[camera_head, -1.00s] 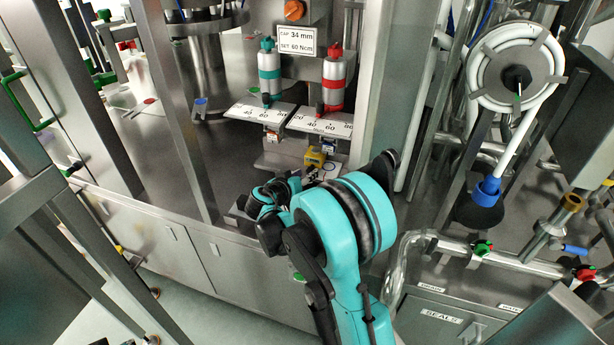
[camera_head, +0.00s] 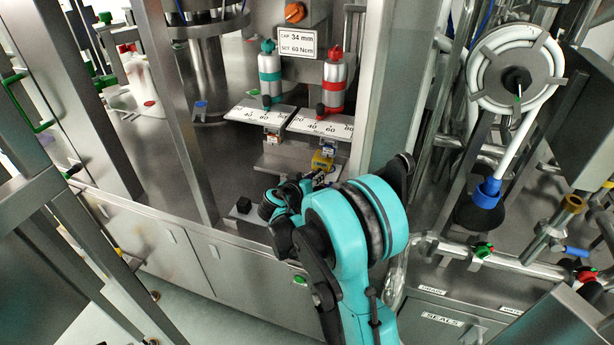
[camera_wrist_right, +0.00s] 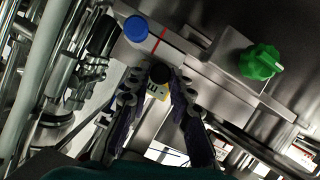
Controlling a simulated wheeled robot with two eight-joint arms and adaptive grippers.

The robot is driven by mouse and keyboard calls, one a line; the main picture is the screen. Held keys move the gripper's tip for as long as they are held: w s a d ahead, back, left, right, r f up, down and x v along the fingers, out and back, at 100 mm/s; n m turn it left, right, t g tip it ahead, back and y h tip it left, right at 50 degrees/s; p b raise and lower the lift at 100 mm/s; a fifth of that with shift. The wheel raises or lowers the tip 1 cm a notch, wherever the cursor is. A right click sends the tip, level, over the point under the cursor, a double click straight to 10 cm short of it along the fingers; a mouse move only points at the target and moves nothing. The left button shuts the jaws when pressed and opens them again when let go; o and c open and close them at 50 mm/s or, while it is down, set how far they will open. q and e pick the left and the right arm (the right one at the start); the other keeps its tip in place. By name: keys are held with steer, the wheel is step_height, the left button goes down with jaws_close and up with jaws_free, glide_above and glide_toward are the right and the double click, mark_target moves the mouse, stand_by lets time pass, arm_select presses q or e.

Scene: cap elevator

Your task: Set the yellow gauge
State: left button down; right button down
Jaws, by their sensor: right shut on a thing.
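The yellow gauge (camera_head: 322,162) is a small yellow block below the right-hand white scale in the head view. In the right wrist view the yellow gauge (camera_wrist_right: 154,92), with dark marks and a dark round top, sits between the two fingers. My right gripper (camera_head: 318,179) is beside it, its fingers mostly hidden by my arm in the head view. In the wrist view my right gripper (camera_wrist_right: 158,92) is shut on the gauge. A sign (camera_head: 298,44) reads "CAP 34 mm, SET 60 Ncm". My left gripper is not in view.
A green-banded bottle (camera_head: 270,70) and a red-banded bottle (camera_head: 333,80) stand above the white scales (camera_head: 330,126). A steel post (camera_head: 385,80) rises just right of the scales.

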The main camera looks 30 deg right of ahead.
steer(key=shift+s+d, duration=0.85)
steer(key=shift+s, duration=0.15)
steer(key=c, duration=1.3)
jaws_free()
steer(key=shift+c, duration=0.2)
steer(key=shift+a, duration=0.1)
steer(key=v, duration=1.1)
steer(key=shift+s+a+r, duration=0.2)
steer(key=shift+s+a, duration=0.05)
